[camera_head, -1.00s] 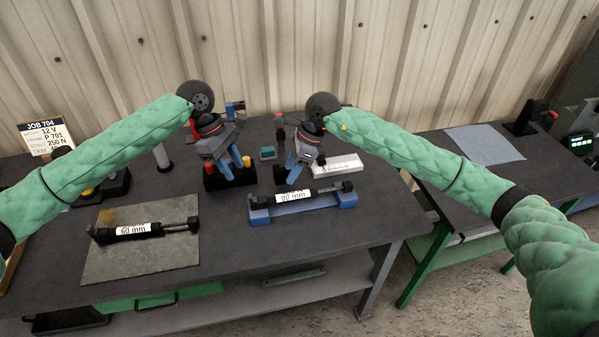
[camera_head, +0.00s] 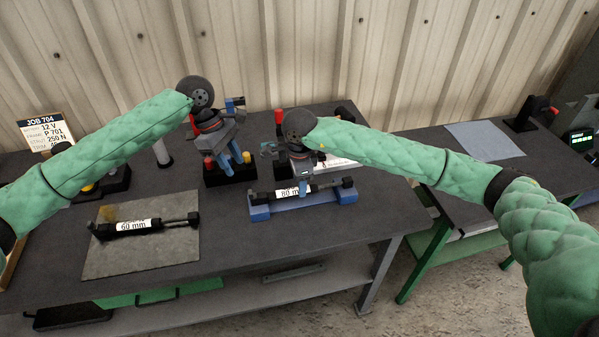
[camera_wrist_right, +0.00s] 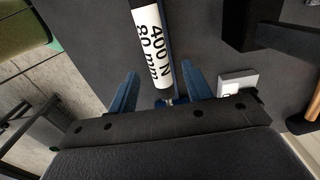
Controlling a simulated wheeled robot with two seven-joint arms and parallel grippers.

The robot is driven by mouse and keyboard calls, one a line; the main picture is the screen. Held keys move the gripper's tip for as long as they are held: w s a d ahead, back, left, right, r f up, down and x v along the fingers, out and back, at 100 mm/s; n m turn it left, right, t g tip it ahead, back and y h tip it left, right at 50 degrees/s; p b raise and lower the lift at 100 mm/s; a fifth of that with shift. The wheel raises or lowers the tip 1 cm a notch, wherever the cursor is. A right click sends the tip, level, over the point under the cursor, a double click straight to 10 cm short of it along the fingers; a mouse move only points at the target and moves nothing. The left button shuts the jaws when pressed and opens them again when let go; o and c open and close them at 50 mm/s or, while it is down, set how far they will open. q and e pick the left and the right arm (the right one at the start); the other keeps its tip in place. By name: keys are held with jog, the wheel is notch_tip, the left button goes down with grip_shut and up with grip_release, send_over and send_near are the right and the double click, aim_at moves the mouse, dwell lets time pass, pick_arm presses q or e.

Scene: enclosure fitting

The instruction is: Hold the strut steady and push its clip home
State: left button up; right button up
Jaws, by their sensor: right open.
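A black strut labelled 80 mm (camera_head: 328,187) lies on a blue cradle (camera_head: 322,201) at the front of the table; the right wrist view shows it marked 400 N (camera_wrist_right: 155,45). My right gripper (camera_wrist_right: 160,72) is open above this strut, its blue fingers on either side of it and no grip visible. In the head view the right gripper (camera_head: 297,160) hides part of the strut. A second strut, labelled 60 mm (camera_head: 150,227), lies on a grey mat (camera_head: 140,262). My left gripper (camera_head: 232,155) is open and empty by the black block. I cannot make out a clip.
The black block with red caps (camera_head: 230,174) stands under the left gripper. A job card (camera_head: 47,135) stands at the back left, reading strut 250 N. A white labelled box (camera_head: 342,163) lies behind the right gripper. A second bench with a blue-grey sheet (camera_head: 485,143) is at right.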

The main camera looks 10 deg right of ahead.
jog(key=shift+f, duration=1.4)
